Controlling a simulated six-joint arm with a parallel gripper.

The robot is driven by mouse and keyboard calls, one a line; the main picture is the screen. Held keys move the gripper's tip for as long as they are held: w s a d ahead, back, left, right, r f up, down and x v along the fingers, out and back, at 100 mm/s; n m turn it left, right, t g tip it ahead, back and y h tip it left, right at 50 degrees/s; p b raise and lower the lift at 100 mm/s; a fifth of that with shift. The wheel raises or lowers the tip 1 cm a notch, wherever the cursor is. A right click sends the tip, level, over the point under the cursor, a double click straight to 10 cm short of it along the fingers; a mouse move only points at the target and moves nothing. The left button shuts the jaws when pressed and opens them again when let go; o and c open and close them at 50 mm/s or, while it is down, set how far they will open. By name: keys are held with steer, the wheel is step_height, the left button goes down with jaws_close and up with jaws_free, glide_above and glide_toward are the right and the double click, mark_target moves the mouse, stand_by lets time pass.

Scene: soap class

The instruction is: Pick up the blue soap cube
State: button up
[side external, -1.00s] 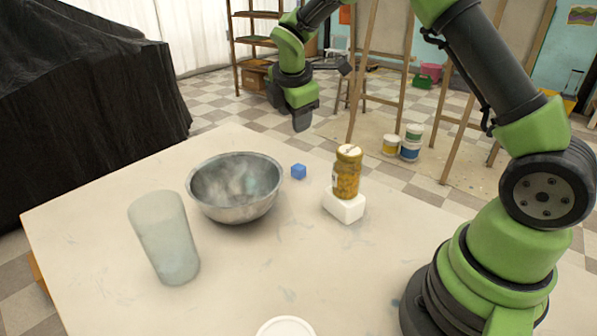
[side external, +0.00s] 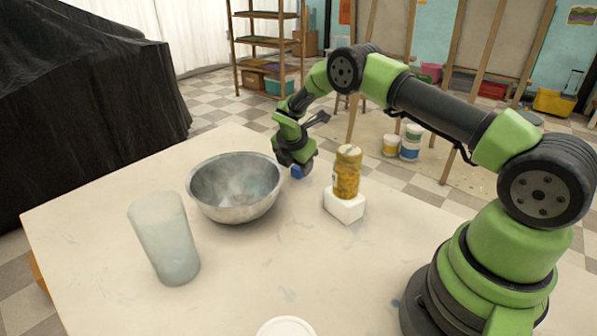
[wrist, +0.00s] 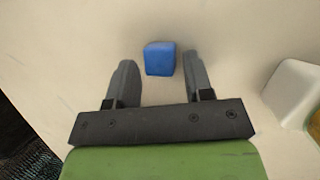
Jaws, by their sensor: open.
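The blue soap cube (side external: 297,173) sits on the table beside the metal bowl, partly hidden by my gripper in the side view. My gripper (side external: 303,168) is low over it, pointing down.
A metal bowl (side external: 235,206) stands just left of the cube. A frosted cup (side external: 165,240) stands at the front left.

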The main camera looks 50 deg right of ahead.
steer(key=shift+x, duration=0.75)
steer(key=shift+c, duration=0.4)
steer(key=c, duration=0.6)
steer(key=shift+c, duration=0.2)
